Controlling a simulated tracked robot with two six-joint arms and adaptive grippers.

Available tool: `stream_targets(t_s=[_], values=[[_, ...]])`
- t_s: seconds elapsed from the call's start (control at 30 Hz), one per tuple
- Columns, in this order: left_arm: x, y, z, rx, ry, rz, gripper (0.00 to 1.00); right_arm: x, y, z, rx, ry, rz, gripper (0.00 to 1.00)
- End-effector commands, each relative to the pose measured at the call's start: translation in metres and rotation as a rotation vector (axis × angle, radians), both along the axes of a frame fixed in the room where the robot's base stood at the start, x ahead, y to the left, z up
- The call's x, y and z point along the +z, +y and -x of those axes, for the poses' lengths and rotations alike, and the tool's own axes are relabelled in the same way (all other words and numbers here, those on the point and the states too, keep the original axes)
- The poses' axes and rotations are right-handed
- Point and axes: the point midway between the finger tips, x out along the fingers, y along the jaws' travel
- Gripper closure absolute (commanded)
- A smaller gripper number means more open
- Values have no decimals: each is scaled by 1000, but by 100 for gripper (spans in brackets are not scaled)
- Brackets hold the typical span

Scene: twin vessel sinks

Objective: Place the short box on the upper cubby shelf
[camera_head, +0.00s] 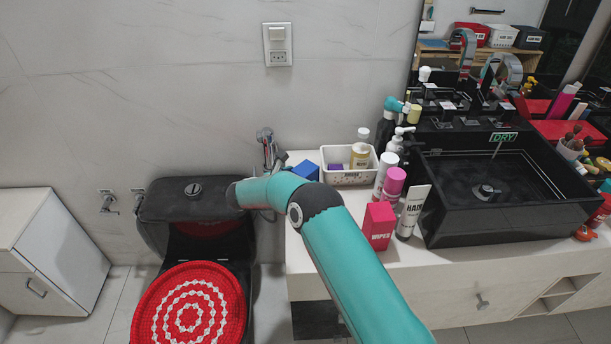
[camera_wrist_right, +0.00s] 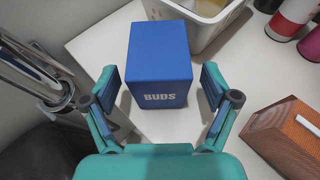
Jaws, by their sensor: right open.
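The blue box marked BUDS (camera_wrist_right: 158,62) stands upright on the white counter in the right wrist view. In the head view only part of this blue box (camera_head: 306,169) shows behind my right arm. My right gripper (camera_wrist_right: 161,84) is open, with its fingers to either side of the box's near end and gaps between. In the head view my arm hides the fingers. An open cubby with an upper shelf (camera_head: 563,288) is in the vanity front at the lower right; its inside is hard to see. My left gripper is out of view.
A white basket (camera_head: 348,176) with bottles is right of the blue box. A wooden box (camera_wrist_right: 290,138) is close on the right. A black toilet (camera_head: 195,200) is left of the counter.

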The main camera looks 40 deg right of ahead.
Motion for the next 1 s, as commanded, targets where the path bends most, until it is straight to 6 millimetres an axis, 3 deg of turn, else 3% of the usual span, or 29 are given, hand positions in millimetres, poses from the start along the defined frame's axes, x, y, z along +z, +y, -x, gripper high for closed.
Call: stream_targets(t_s=[0.2,0.47,0.9,1.0], values=[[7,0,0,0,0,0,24,-9,-24,-6,-2,1,0,14],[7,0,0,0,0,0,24,-11,-25,-7,0,1,0,14],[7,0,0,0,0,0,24,-10,-25,-7,0,0,0,86],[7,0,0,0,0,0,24,-10,-25,-7,0,0,0,86]])
